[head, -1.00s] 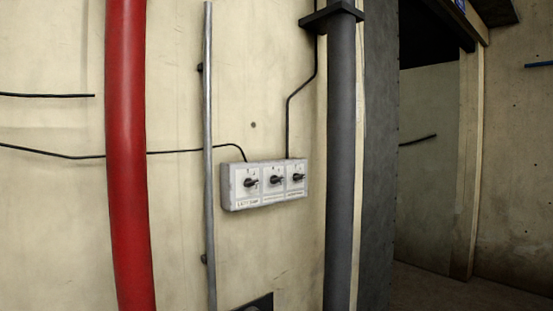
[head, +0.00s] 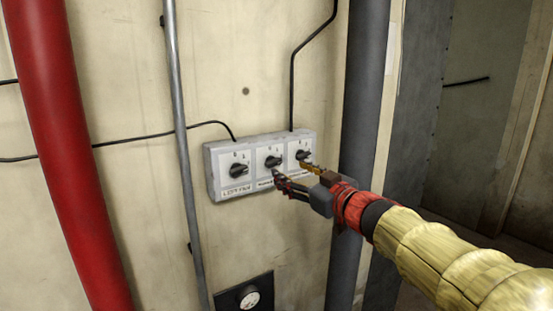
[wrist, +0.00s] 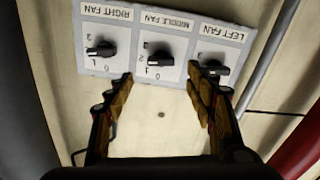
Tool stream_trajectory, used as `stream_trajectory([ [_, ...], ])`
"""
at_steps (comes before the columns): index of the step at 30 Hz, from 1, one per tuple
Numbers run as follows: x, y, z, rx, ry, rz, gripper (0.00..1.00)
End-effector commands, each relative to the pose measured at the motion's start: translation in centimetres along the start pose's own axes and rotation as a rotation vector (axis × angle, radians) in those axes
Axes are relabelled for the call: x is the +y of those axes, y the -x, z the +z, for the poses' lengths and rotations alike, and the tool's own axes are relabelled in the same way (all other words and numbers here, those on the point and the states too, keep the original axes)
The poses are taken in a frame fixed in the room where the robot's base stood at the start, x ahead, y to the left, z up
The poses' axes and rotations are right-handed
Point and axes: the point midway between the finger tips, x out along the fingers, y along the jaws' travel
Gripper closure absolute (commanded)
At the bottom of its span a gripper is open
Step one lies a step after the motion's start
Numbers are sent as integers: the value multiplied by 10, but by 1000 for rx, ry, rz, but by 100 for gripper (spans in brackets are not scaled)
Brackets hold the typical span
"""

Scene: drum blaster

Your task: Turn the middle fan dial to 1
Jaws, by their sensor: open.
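The white control box (head: 212,178) on the wall carries three black dials. The middle fan dial (head: 273,162) shows between the other two. In the upside-down wrist view, the middle fan dial (wrist: 160,58) lies ahead of my gripper (wrist: 161,80), its bar roughly level; which number it points to is unclear. My gripper (head: 291,172) is open and empty in front of the box, fingers apart and reaching from the lower right. In the head view, its fingers partly cover the middle and right labels. I see no finger around the middle dial.
The left fan dial (head: 238,170) and right fan dial (head: 302,155) flank the middle one. A red pipe (head: 70,150) and thin grey conduit (head: 180,130) run on the left. A thick grey pipe (head: 362,90) stands right. A gauge (head: 248,298) sits below.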

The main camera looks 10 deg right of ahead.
Motion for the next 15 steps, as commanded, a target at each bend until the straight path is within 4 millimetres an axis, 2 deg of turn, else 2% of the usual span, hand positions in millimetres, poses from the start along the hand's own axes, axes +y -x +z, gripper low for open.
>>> stream_trajectory([
  [5,-2,-10,-3,8,-38,-9,45],
  [15,-2,-60,-4,8,-38,-7,45],
])
